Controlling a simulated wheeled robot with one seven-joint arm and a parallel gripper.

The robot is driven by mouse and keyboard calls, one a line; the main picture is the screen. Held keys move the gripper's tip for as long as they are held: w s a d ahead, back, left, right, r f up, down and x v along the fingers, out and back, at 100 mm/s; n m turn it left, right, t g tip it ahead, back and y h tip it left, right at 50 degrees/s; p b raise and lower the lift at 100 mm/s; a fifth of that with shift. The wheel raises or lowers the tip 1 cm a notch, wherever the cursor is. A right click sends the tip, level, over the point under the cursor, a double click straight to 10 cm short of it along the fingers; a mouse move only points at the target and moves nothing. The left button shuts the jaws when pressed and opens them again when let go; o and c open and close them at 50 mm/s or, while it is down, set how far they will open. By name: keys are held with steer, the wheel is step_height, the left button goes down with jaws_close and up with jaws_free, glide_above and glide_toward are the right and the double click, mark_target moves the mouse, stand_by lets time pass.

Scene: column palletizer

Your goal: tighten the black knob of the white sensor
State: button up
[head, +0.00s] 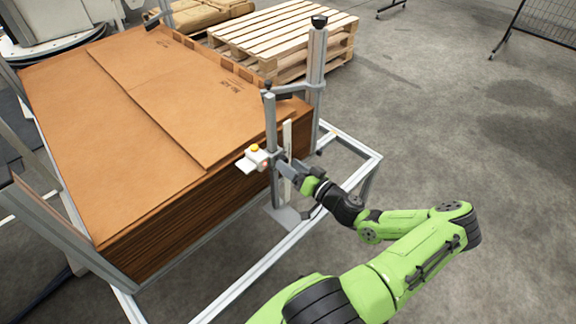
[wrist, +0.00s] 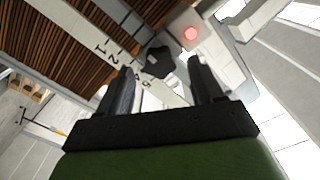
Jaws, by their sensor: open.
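The white sensor (head: 248,164) sits on the upright post beside the cardboard stack, with a yellow-orange top part. In the wrist view the white sensor (wrist: 216,52) is at the upper right with a lit red spot. Its black knob (wrist: 158,62) is lobed and lies ahead, between the lines of my two fingers. My gripper (head: 284,166) reaches the post from the right; in the wrist view my gripper (wrist: 160,68) is open, one finger on each side of the knob. I cannot tell whether a finger touches it. The knob is not distinguishable in the head view.
A numbered white scale (wrist: 112,50) runs beside the knob. The grey post (head: 270,122) and a taller aluminium column (head: 316,75) stand close to my gripper. The cardboard stack (head: 150,90) fills the left. Wooden pallets (head: 285,35) lie behind; the floor on the right is open.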

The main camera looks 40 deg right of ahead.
steer(key=shift+w, duration=0.8)
steer(key=shift+c, duration=0.4)
steer(key=c, duration=1)
